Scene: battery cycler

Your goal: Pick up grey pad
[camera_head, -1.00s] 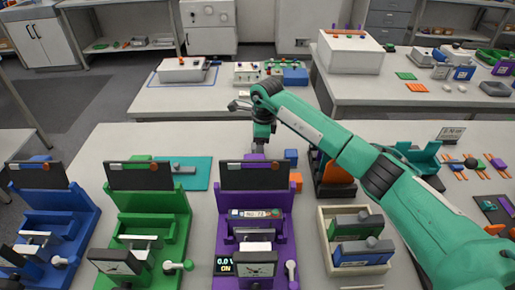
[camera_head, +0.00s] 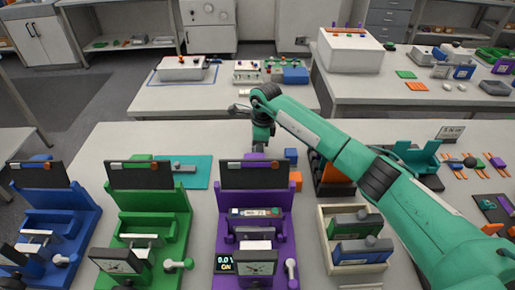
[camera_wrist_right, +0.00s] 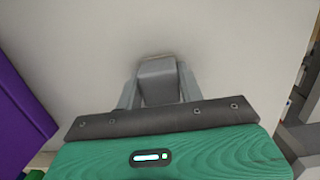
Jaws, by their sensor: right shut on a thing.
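My right gripper (camera_wrist_right: 158,82) is shut on a small grey pad (camera_wrist_right: 157,68). In the right wrist view the pad sits between the two grey fingers, close to or on the pale table top; I cannot tell if it touches. In the head view my right gripper (camera_head: 262,140) points down behind the purple station (camera_head: 235,228), whose dark panel hides the fingertips and the pad. My left gripper is not in view.
Green (camera_head: 178,215) and blue (camera_head: 85,220) stations stand left of the purple one. An orange block (camera_head: 295,181) and a blue block (camera_head: 291,155) are near the gripper. A teal mat (camera_head: 200,180) lies behind the stations.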

